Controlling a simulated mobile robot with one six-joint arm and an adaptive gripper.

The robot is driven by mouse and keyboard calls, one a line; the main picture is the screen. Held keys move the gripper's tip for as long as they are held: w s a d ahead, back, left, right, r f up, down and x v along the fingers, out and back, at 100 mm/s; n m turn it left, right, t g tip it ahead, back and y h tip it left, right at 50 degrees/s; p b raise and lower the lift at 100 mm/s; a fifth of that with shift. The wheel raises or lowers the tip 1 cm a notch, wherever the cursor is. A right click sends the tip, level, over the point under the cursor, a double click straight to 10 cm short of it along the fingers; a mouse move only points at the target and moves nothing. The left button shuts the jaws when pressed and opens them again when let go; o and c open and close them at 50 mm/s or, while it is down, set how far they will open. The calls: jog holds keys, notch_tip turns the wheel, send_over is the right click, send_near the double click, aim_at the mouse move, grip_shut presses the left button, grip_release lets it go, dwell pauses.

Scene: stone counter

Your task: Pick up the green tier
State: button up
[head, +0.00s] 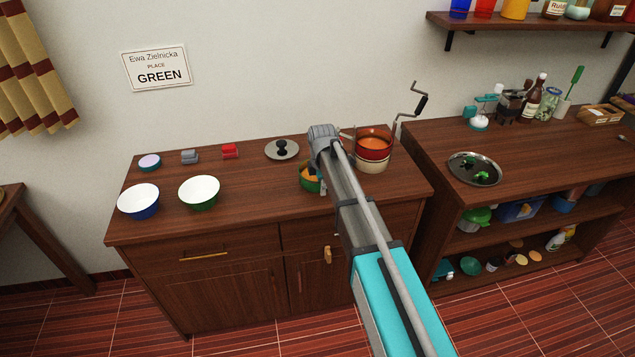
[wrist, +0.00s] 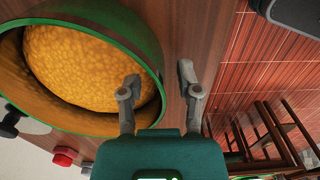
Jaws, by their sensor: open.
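The green tier (head: 308,185) is a round green bowl with yellow-orange food in it, on the wooden cabinet top, partly hidden behind my arm in the head view. In the wrist view the green tier (wrist: 146,46) fills the upper left, its open top facing the camera. My gripper (wrist: 158,78) is open, with one finger over the tier's inside and the other outside its wall. The green wall shows between the fingers; contact or depth cannot be told. In the head view my arm hides the fingers.
A red-and-cream tier stack (head: 373,160) stands close behind to the right. A grey lid with black knob (head: 282,150) lies behind to the left. White-lined bowls, one green (head: 199,191) and one blue (head: 139,201), stand farther left. Some counter between is clear.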

dwell(0.5)
grip_shut()
